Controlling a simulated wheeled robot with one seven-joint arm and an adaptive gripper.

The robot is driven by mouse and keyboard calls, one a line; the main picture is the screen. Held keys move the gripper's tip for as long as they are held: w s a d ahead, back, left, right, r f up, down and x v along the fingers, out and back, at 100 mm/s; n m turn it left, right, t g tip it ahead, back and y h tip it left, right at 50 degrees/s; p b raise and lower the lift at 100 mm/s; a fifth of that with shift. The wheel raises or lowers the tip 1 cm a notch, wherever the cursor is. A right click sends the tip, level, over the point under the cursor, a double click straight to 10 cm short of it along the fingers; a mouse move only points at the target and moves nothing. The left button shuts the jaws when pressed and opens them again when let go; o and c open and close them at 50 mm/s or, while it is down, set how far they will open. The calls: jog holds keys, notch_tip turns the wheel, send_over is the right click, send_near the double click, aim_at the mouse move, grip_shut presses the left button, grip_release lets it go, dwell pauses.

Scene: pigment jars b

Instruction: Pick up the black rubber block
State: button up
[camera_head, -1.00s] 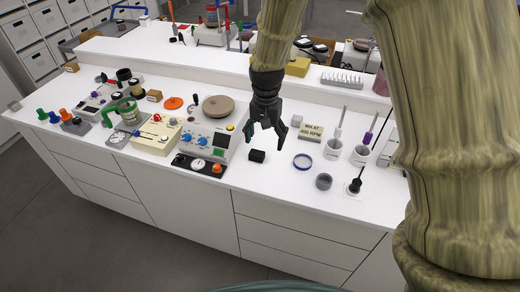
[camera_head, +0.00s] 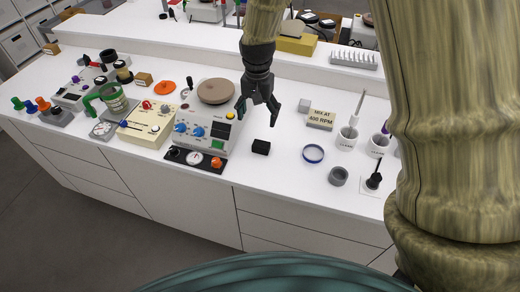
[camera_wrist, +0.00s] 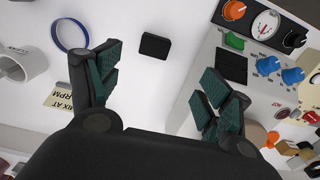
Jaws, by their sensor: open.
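The black rubber block (camera_head: 261,147) lies on the white bench top, just right of the grey stirrer machine and left of a blue ring. In the wrist view the black block (camera_wrist: 154,46) lies flat beyond my fingertips, between the lines of the two fingers. My gripper (camera_head: 258,112) hangs above the bench, a little behind and above the block, with its fingers spread and nothing between them. The wrist view shows both green-padded fingers of my gripper (camera_wrist: 160,85) wide apart, not touching the block.
The grey stirrer (camera_head: 208,120) with a round brown plate stands close left of the block. A blue ring (camera_head: 313,153), a grey ring (camera_head: 338,176), a "MIX AT 400 RPM" sign (camera_head: 321,119) and white cups (camera_head: 347,138) stand to the right. The bench in front of the block is clear.

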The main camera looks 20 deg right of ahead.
notch_tip(320, 180, down, 3)
jog(key=b, duration=0.2)
send_over(261, 146)
jog(key=shift+w+a+f+p, duration=0.1)
jog(key=shift+f+p, duration=0.05)
jog(key=shift+f, duration=0.9)
jog(key=shift+w+a+f+p, duration=0.1)
jog(key=shift+w+f+p, duration=0.05)
jog(key=shift+f, duration=0.95)
jog(key=shift+w+a+f+p, duration=0.1)
jog(key=shift+f+p, duration=0.05)
jog(key=shift+f, duration=0.9)
jog(key=shift+s+d+f+p, duration=0.15)
jog(key=shift+f+p, duration=0.45)
jog(key=shift+f, duration=0.2)
jog(key=shift+s+d+f+p, duration=0.1)
jog(key=shift+s+f+p, duration=0.05)
jog(key=shift+f+p, duration=0.55)
jog(key=shift+f, duration=1.15)
jog(key=shift+c, duration=0.2)
jog(key=c, duration=1.2)
jog(key=shift+r, duration=0.15)
